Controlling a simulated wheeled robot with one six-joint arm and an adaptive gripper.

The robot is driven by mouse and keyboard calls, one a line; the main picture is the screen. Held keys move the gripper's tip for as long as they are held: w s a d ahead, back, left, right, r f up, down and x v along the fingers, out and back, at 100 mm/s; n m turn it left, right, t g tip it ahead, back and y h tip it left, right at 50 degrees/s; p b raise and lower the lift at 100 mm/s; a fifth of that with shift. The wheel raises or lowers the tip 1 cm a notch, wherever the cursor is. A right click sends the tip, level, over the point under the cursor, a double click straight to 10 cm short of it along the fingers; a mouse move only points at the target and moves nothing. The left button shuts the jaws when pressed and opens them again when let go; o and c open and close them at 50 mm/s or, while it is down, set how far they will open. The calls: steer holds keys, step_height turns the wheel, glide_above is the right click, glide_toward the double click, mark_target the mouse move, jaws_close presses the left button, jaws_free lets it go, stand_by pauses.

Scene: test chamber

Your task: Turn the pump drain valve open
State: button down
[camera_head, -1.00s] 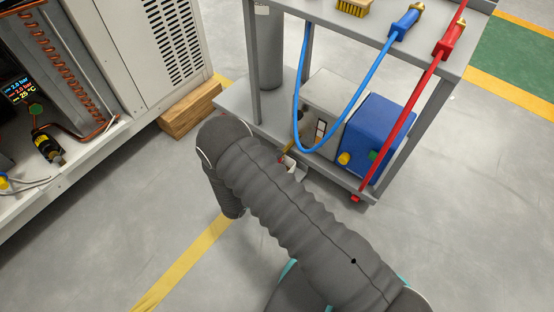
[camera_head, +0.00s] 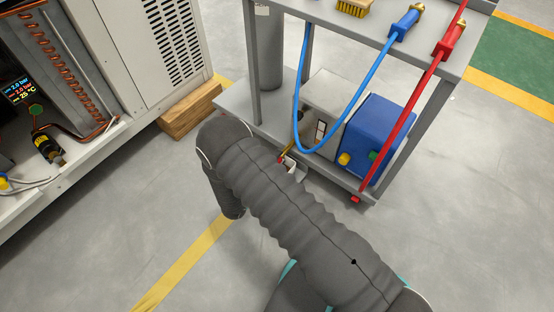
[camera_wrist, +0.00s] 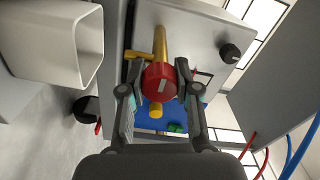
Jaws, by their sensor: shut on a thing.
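The drain valve's red knob (camera_wrist: 160,82) is in the middle of the wrist view, with a pale mark on its face. It sits at the end of a brass pipe (camera_wrist: 160,42) coming out of the grey pump housing (camera_wrist: 195,35). My gripper (camera_wrist: 160,74) has one finger on each side of the red knob and is shut on it. In the head view the brass pipe (camera_head: 287,150) shows small beside the grey pump housing (camera_head: 322,100). My arm hides the gripper there.
A white open-topped container (camera_wrist: 88,45) is at the left of the wrist view. A black knob (camera_wrist: 230,53) is on the pump housing. In the head view a blue hose (camera_head: 352,95) and a red hose (camera_head: 405,120) hang by the cart, and a blue unit (camera_head: 385,125) stands on its lower shelf.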

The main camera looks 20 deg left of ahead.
steer(key=c, duration=0.8)
jaws_free()
steer(key=shift+s, duration=0.1)
steer(key=v, duration=1.1)
steer(key=shift+s+a, duration=0.15)
steer(key=shift+s, duration=0.25)
